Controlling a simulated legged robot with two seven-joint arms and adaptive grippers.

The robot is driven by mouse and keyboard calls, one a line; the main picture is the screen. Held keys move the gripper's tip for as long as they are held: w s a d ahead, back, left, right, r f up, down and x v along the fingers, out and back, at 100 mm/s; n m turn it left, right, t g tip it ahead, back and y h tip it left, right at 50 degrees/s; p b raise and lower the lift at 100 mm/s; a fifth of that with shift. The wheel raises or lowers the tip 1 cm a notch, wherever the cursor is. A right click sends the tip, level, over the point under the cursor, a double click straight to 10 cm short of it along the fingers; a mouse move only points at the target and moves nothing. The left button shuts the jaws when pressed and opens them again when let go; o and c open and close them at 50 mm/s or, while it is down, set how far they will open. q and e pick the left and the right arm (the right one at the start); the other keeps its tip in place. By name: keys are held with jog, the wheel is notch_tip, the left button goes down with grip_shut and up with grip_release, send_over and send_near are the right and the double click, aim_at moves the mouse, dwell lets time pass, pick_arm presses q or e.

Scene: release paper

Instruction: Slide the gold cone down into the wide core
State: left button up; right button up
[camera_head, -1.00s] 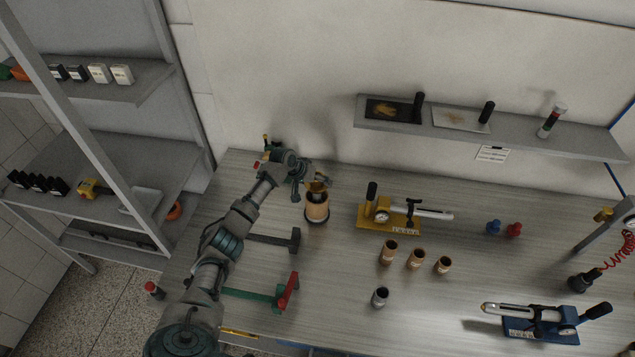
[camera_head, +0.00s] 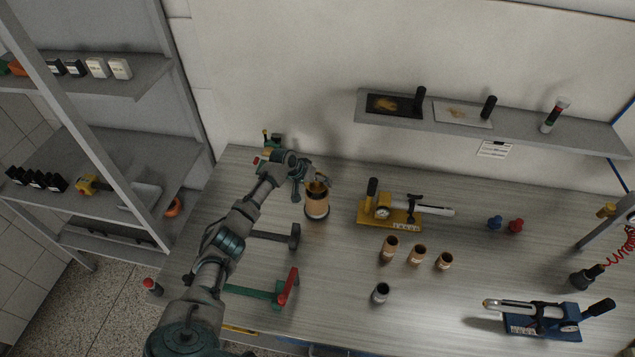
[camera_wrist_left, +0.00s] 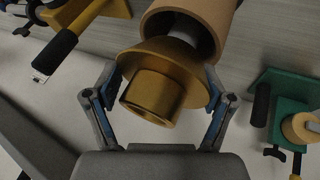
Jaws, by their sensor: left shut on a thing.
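The gold cone (camera_wrist_left: 152,98) is in my left gripper (camera_wrist_left: 165,78), whose two fingers close on it from both sides. It has a wide flange and a hollow round end facing the wrist camera. The wide core (camera_wrist_left: 160,20), a thick brown tube, lies just beyond it. A pale grey part (camera_wrist_left: 186,38) shows between the flange and the core's mouth; how deep it sits is hidden. In the head view, the wide core (camera_head: 317,209) stands upright on the table, with the gold cone (camera_head: 317,187) at its top and my left gripper (camera_head: 316,181) there. My right gripper is not in view.
A yellow-based gauge device (camera_head: 390,217) stands right of the wide core. Several small brown cores, such as one (camera_head: 390,248), stand in front of it. A grey stand (camera_head: 280,238) and a green and red stand (camera_head: 270,293) lie near my left arm. Clear table lies between.

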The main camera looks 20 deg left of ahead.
pick_arm(q)
jog(key=shift+f, duration=0.45)
jog(key=o, duration=1.4)
jog(key=shift+s, duration=0.1)
jog(key=shift+o, duration=0.6)
jog(key=shift+f, duration=0.1)
jog(key=v, duration=1.1)
jog(key=shift+a+r, duration=0.2)
jog(key=shift+r, duration=0.1)
jog(key=shift+s, duration=0.1)
